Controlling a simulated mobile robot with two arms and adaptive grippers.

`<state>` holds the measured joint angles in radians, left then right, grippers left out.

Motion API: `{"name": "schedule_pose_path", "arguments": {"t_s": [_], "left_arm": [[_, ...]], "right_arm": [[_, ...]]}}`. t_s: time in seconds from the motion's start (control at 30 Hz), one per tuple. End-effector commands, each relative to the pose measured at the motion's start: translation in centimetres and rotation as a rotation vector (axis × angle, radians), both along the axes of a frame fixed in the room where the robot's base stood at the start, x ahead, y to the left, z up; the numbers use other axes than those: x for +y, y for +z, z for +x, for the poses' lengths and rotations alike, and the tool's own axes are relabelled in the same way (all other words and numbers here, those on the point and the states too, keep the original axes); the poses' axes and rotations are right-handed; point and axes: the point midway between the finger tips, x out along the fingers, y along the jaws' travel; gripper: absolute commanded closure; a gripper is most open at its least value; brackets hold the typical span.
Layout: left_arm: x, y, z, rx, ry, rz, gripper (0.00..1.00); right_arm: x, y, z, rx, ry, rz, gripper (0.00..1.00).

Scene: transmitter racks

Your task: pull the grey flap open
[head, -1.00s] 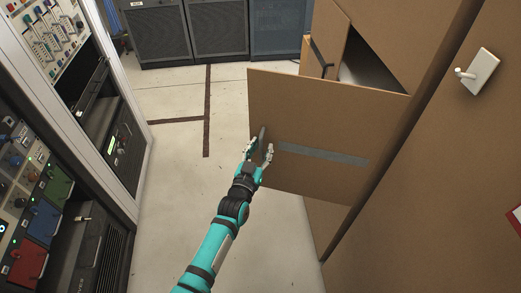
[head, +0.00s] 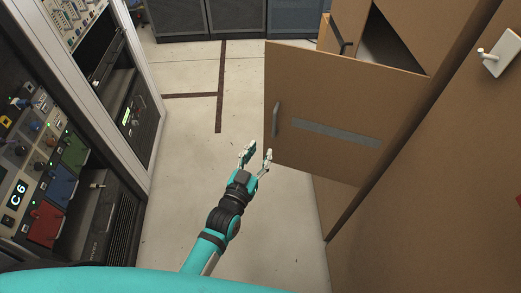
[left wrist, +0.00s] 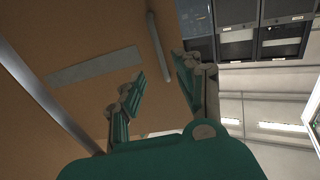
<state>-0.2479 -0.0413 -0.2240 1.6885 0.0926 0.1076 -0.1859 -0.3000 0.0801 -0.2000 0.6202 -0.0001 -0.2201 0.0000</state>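The flap (head: 330,95) is a brown panel, not grey, with a grey strip (head: 335,134) across it. It stands out from the brown cabinet on the right, swung open. A grey bar handle (head: 276,119) is near its left edge; the handle also shows in the left wrist view (left wrist: 159,48). My left gripper (head: 257,152) is open and empty, just below the handle and apart from it. In the left wrist view its fingers (left wrist: 164,82) are spread, with the handle beyond them. My right gripper is not in view.
An equipment rack (head: 65,150) with coloured modules stands on the left. Dark cabinets (head: 235,17) are at the back. A white lever handle (head: 496,52) sticks out of the brown door on the right. The pale floor (head: 195,140) between them is clear.

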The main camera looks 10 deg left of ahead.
Motion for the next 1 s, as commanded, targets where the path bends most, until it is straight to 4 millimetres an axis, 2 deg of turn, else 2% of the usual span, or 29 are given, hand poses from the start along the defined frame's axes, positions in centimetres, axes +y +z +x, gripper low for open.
{"name": "schedule_pose_path", "arguments": {"t_s": [0.07,0.17,0.27,0.33,0.5,0.7,0.83,1.0], "left_arm": [[0.0,0.0,0.0,0.0,0.0,0.0,0.67],[0.3,-0.4,0.1,0.009,0.003,-0.026,0.8],[1.5,-1.7,0.7,0.051,0.013,-0.152,0.93],[2.7,-3.0,1.2,0.103,0.019,-0.318,1.0],[4.9,-5.0,2.5,0.259,-0.012,-0.835,1.0],[5.2,-4.5,2.9,0.423,-0.12,-1.313,1.0],[5.1,-3.6,2.8,0.483,-0.17,-1.463,1.0],[4.5,-3.0,3.7,0.502,-0.186,-1.507,1.0]], "right_arm": [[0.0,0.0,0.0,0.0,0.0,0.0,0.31],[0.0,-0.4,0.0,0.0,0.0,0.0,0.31],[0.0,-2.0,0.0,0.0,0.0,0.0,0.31],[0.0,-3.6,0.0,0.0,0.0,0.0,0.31],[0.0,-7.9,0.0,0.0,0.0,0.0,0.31],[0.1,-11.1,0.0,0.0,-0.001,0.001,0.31],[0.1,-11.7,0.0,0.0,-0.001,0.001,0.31],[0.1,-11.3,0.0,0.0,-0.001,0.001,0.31]]}}
